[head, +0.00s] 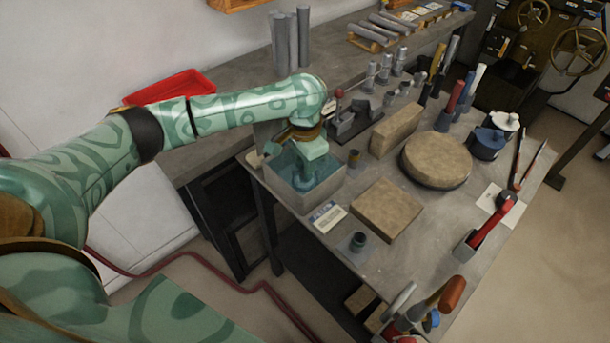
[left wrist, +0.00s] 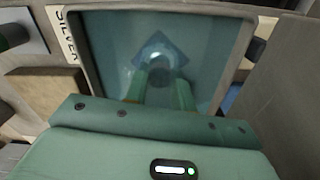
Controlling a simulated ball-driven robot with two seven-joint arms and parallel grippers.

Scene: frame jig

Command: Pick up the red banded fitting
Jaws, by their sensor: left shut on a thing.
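My left gripper (head: 306,176) reaches down into a grey square tank (head: 325,196) at the near left corner of the bench. In the left wrist view its two fingers (left wrist: 161,80) are inside the tank, shut on a small grey round fitting (left wrist: 162,61). Its band is not clear through the teal liquid, and I see no red on it. A blue diamond-shaped patch shows around it. A small fitting with a brownish band (head: 354,158) stands right of the tank. A fitting with a dark green band (head: 358,241) stands near the front edge. My right gripper is not in view.
A card reading SILVER (left wrist: 62,22) lies beside the tank. A tan square block (head: 387,210), a round tan slab (head: 437,160) and an upright tan block (head: 397,129) stand to the right. Several tools (head: 425,312) stick up at the front corner.

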